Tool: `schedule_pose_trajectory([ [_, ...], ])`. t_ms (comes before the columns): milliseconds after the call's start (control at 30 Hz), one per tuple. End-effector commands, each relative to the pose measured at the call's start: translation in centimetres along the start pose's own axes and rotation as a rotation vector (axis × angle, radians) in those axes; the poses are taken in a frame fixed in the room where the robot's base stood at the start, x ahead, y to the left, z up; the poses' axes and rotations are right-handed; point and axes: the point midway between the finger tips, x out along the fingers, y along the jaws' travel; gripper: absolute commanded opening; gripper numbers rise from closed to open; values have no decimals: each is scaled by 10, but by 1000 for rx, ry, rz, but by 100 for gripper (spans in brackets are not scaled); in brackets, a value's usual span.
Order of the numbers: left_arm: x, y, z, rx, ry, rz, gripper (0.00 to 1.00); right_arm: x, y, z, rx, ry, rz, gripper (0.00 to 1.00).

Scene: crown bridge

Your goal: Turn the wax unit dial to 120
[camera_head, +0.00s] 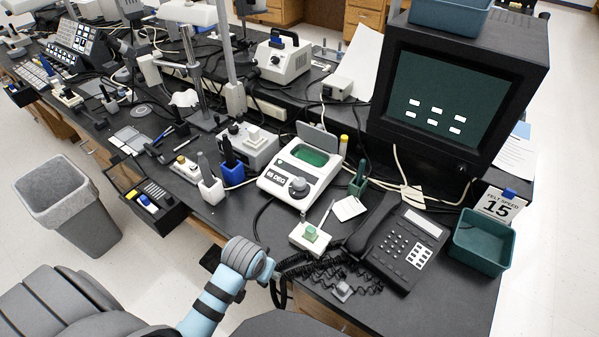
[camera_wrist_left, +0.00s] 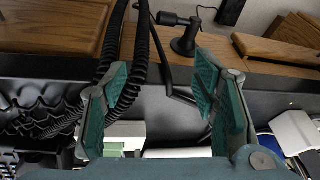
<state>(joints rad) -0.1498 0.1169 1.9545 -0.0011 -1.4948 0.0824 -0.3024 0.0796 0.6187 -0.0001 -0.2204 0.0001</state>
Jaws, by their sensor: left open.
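The wax unit (camera_head: 276,176) is a white box with a green pool and a raised lid, standing in the middle of the bench. Its dial (camera_head: 299,187) is a grey knob on the sloped front; its setting is too small to read. A light-blue arm of mine (camera_head: 213,297) reaches the bench's front edge, below and left of the dial; its gripper is hard to make out there. In the left wrist view my left gripper (camera_wrist_left: 162,75) has its green fingers apart with nothing held between them. The dial is not identifiable in that view. My right gripper is not in view.
A black telephone (camera_head: 401,243) with a coiled cord (camera_head: 325,267) lies right of the arm. A green block on a white base (camera_head: 311,234) sits in front of the wax unit.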

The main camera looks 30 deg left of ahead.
Motion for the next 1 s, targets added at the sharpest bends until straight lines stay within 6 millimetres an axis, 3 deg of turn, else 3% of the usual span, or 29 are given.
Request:
schedule_pose_trajectory([
  [33,-28,-2,-20,-10,24,-2,54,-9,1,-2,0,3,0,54],
  [233,-44,-5,-117,-106,41,-9,54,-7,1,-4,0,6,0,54],
  [400,-81,-10,-197,-189,55,-8,54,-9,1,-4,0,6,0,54],
  [500,-107,-12,-234,-230,60,-5,54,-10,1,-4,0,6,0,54],
  [633,-127,-14,-259,-260,62,-1,54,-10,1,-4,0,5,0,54],
  [767,-110,-14,-261,-264,59,-1,54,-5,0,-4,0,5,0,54],
  [1000,-39,-14,-264,-263,59,0,54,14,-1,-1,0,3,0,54],
])
